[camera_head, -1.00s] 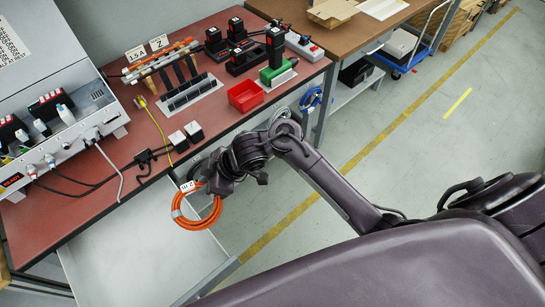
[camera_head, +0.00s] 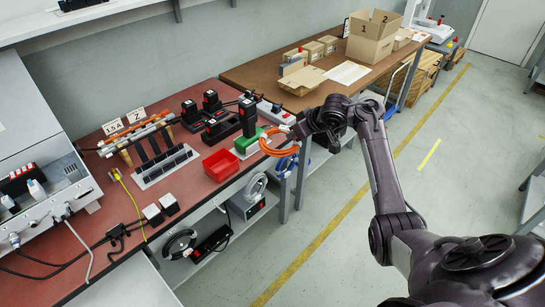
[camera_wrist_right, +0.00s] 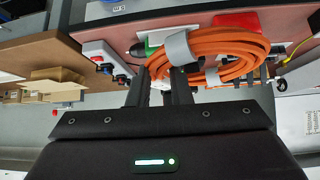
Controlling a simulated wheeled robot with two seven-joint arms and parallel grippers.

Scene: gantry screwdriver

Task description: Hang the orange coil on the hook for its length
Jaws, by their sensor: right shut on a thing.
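A blue coil (camera_head: 286,167) hangs below the orange one, by the bench end. A grey coil (camera_head: 257,188) and a black coil (camera_head: 180,244) are lower, under the bench's front edge. I cannot make out the hooks or their length labels. My left gripper is out of view.
A brown table (camera_head: 325,88) with cardboard boxes (camera_head: 371,40) adjoins behind. The floor to the right is open.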

